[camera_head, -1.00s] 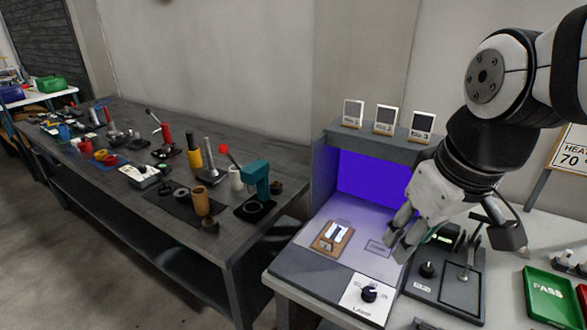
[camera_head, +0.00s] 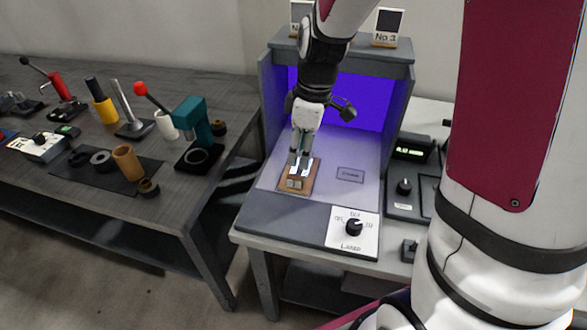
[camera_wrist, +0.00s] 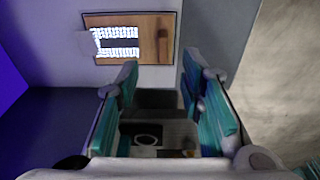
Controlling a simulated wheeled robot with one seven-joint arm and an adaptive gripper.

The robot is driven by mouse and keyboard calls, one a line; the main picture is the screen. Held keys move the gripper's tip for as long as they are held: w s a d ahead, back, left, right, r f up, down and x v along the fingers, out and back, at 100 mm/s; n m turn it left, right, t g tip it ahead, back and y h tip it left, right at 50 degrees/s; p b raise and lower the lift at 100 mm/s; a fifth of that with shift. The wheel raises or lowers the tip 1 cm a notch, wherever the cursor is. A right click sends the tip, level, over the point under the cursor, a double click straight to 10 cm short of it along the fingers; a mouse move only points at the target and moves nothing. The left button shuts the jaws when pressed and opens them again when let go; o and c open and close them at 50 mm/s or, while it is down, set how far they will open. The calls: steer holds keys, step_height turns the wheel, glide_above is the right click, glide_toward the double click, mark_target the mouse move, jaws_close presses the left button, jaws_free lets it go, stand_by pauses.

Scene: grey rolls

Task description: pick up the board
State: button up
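The board is a small brown wooden block with pale bright strips on top. In the head view it (camera_head: 297,185) lies on the grey floor of a booth lit in violet. In the wrist view the board (camera_wrist: 164,38) lies flat near the top edge, beyond the fingertips. My gripper (camera_head: 300,163) points down over the board in the head view and hides part of it. In the wrist view my gripper (camera_wrist: 162,72) has its two teal-padded fingers spread, with nothing held between them. I cannot tell the exact height over the board.
The booth side wall (camera_head: 270,105) stands left of my arm. A laser knob panel (camera_head: 353,229) is at the front right, and a device with a display (camera_head: 409,160) stands to the right. A dark workbench (camera_head: 150,200) with tools is at the left, including a teal press (camera_head: 196,125).

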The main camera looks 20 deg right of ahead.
mark_target(295, 177)
steer(key=f, duration=0.4)
steer(key=shift+w+a, duration=0.15)
steer(key=shift+a, duration=0.1)
steer(key=shift+w+a+f+b, duration=0.1)
steer(key=shift+a+f+b, duration=0.05)
steer(key=shift+f, duration=0.7)
steer(key=shift+a+f+b, duration=0.15)
steer(key=shift+a+f, duration=0.05)
steer(key=shift+f, duration=0.7)
steer(key=shift+w+a+f+b, duration=0.1)
steer(key=shift+a+f+b, duration=0.05)
steer(key=shift+f, duration=0.7)
jaws_close()
